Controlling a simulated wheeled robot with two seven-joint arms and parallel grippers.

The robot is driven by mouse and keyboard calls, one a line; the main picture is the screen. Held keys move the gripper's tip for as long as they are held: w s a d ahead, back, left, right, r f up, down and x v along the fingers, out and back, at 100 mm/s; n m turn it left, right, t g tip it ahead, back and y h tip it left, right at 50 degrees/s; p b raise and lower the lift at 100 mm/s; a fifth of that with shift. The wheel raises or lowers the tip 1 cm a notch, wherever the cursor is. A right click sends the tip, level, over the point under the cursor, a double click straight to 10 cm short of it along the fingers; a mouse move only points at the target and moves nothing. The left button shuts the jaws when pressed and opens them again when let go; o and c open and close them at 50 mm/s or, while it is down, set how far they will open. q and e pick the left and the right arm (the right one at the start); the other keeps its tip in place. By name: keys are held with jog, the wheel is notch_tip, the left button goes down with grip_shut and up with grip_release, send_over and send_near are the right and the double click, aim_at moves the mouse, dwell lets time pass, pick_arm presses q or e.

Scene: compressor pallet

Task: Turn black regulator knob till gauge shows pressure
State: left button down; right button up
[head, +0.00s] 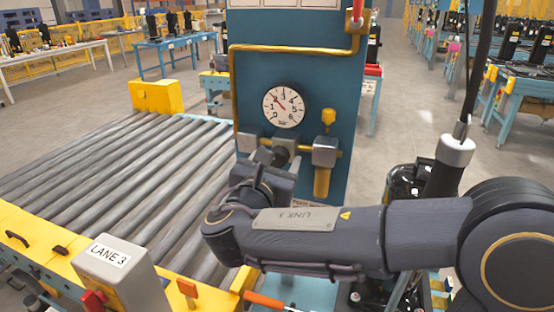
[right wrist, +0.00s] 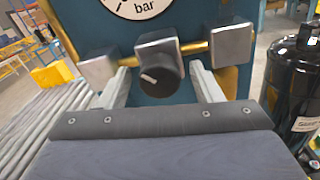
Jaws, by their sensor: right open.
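The black regulator knob (right wrist: 158,82), with a white mark on its face, sits under a grey block (right wrist: 158,52) on the blue panel. My right gripper (right wrist: 163,86) is open, its fingers on either side of the knob with gaps visible; I cannot tell whether either finger touches it. In the head view the right gripper (head: 277,157) is at the panel below the gauge, and my arm and gripper hide most of the knob. The round white gauge (head: 283,107) has a red needle pointing up-left, near the 2. Only the gauge's lower edge shows in the wrist view. My left gripper is out of view.
Brass piping (head: 235,90) and a brass filter bowl (head: 322,182) are on the panel close to the gripper. A roller conveyor (head: 120,165) lies to the left, with a LANE 3 box (head: 110,262) in front. A black tank (right wrist: 298,85) stands at the right.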

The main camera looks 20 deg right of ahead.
jog(key=shift+w+d, duration=0.1)
jog(key=shift+w, duration=0.05)
jog(key=c, duration=1)
jog(key=shift+f+m+b, duration=0.2)
jog(key=shift+m+b, duration=0.8)
jog(key=shift+b, duration=0.2)
jog(key=m+b, duration=0.9)
jog(key=shift+f, duration=0.1)
jog(key=m+b, duration=0.3)
jog(key=shift+m, duration=0.4)
jog(key=shift+m+h+b, duration=0.3)
jog(key=shift+m+b, duration=0.85)
jog(key=shift+m, duration=0.55)
jog(key=shift+r, duration=0.2)
